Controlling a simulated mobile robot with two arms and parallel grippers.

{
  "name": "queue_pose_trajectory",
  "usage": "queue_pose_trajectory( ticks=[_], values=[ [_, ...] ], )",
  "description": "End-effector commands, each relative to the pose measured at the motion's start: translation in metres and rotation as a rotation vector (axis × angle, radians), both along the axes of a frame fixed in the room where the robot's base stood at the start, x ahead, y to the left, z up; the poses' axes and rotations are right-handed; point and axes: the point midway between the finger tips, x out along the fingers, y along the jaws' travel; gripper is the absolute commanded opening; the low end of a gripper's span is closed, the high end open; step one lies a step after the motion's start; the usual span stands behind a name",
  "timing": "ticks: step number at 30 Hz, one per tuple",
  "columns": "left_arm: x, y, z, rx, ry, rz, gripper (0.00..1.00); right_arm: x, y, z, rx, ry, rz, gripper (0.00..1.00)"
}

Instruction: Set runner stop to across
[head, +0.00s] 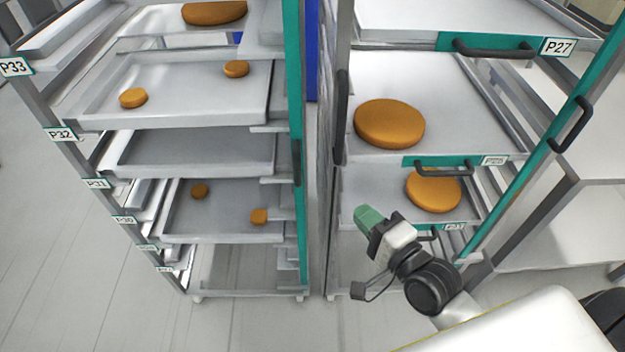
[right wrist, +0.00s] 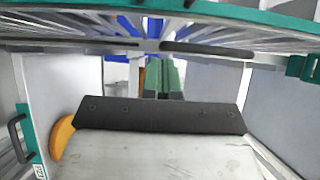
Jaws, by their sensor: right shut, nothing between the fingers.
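My right gripper (head: 368,217) has green fingers that are shut and empty. It is low in front of the right rack, over the left front part of a lower tray. Its fingers also show in the right wrist view (right wrist: 162,78). A dark upright bar (head: 341,117) runs along the right rack's left post, above the gripper, and another dark bar (head: 296,163) sits on the left rack's teal post. I cannot tell which part is the runner stop. In the right wrist view a dark bar (right wrist: 205,48) lies beyond the fingertips. My left gripper is not in view.
The right rack has trays with orange rounds (head: 390,124) and (head: 433,191), tray handles (head: 492,49) and a side handle (head: 570,123). The left rack (head: 180,87) holds several trays with smaller rounds. A grey shelf unit (head: 575,195) stands at the right. Floor at left is clear.

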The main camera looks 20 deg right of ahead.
Motion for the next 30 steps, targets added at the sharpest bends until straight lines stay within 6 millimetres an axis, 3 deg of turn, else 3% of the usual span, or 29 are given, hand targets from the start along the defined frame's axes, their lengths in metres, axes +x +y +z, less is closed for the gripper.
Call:
queue_pose_trajectory(
  ticks=[8, 20, 24, 30],
  values=[
    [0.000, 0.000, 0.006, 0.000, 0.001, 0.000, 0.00, 0.022, 0.007, 0.002, 0.001, -0.003, -0.001, 0.00],
    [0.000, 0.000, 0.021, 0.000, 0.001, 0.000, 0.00, 0.101, 0.033, 0.003, -0.001, -0.003, 0.000, 0.00],
    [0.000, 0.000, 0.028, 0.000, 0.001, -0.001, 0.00, 0.108, 0.053, 0.002, 0.001, 0.001, 0.000, 0.00],
    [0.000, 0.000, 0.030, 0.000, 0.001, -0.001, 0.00, 0.113, 0.065, 0.000, -0.002, 0.000, -0.002, 0.00]
  ],
)
